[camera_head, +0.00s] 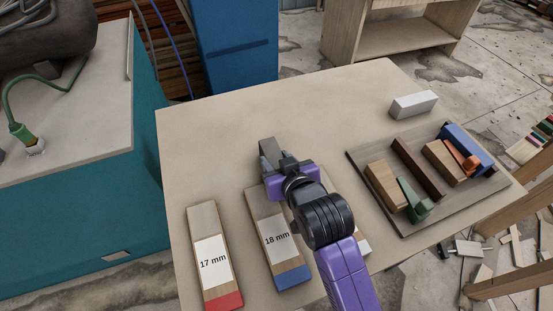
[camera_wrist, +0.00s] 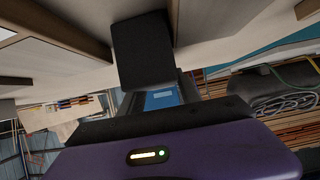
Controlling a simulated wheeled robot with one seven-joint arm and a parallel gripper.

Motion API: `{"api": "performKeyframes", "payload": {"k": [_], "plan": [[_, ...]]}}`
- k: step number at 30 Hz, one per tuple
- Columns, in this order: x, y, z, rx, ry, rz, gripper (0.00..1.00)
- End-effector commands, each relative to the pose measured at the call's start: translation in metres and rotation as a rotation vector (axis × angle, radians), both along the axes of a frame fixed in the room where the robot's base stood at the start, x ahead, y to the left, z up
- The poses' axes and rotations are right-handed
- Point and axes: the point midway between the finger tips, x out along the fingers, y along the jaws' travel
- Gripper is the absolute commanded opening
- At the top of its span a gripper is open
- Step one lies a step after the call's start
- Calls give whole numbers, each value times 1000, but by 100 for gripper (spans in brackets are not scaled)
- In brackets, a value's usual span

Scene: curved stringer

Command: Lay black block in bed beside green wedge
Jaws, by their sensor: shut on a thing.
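My gripper (camera_head: 274,160) is shut on the black block and holds it over the far end of the 18 mm board. The black block (camera_wrist: 143,50) shows as a dark slab in the wrist view; in the head view my gripper mostly hides it. The bed (camera_head: 415,226) is a brown board on the right of the table, well apart from my gripper. The green wedge (camera_head: 412,203) lies at the bed's near side, against a light wooden block (camera_head: 385,185).
The bed also holds a dark brown bar (camera_head: 418,168), another wooden block (camera_head: 443,160), an orange piece (camera_head: 463,157) and a blue block (camera_head: 468,145). A whitish block (camera_head: 413,105) lies behind it. Boards marked 17 mm (camera_head: 212,262) and 18 mm (camera_head: 277,240) lie in front. The table's back middle is clear.

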Motion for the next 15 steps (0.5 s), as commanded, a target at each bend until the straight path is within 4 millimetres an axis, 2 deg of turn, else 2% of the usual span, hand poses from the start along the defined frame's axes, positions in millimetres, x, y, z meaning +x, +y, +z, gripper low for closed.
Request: {"api": "performKeyframes", "payload": {"k": [6, 7, 9, 15], "plan": [[0, 0, -3, 0, -1, 0, 0], [0, 0, -3, 0, 0, 0, 46], [0, 0, -3, 0, 1, 0, 59], [0, 0, -3, 0, 0, 0, 62]]}}
